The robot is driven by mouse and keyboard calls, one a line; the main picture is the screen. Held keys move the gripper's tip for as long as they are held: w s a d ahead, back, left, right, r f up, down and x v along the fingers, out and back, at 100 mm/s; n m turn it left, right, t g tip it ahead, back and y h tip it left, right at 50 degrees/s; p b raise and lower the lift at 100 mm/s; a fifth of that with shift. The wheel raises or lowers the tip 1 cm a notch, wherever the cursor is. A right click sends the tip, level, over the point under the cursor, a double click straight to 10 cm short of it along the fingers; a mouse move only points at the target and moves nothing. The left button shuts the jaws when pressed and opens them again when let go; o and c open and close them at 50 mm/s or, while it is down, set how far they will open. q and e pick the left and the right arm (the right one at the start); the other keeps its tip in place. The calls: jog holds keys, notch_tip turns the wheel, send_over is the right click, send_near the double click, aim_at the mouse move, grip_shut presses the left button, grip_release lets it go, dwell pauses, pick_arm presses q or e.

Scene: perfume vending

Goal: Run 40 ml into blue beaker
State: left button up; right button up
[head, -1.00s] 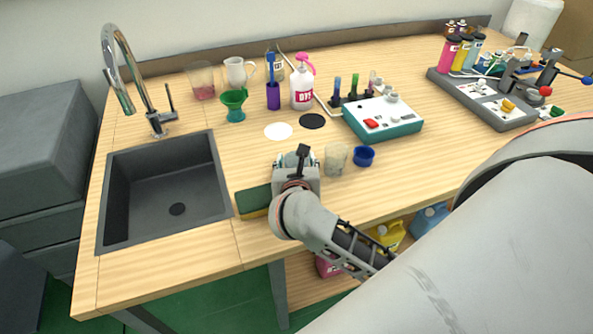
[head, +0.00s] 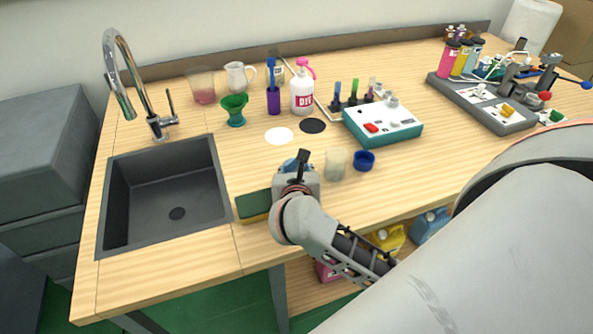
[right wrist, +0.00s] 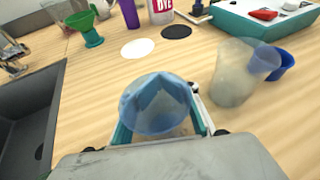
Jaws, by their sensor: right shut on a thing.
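A translucent blue beaker (right wrist: 155,103) stands between the fingers of my right gripper in the right wrist view. My right gripper (head: 297,168) is shut on it, low over the table front, right of the sink. In the head view the gripper hides most of the beaker. A grey dispensing station (head: 485,105) with pink, yellow and blue bottles, levers and small buttons stands at the far right of the table. My left gripper is not in view.
A frosted cup (head: 336,164) and a small blue cup (head: 364,160) stand just right of the gripper. A green sponge (head: 253,206) lies left, beside the sink (head: 177,190). A teal-sided device (head: 383,121), a pump bottle (head: 303,92) and a green funnel-shaped vessel (head: 235,109) stand behind.

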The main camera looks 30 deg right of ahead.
jog(key=shift+r, duration=0.15)
notch_tip(320, 180, up, 20)
jog(key=p, duration=0.4)
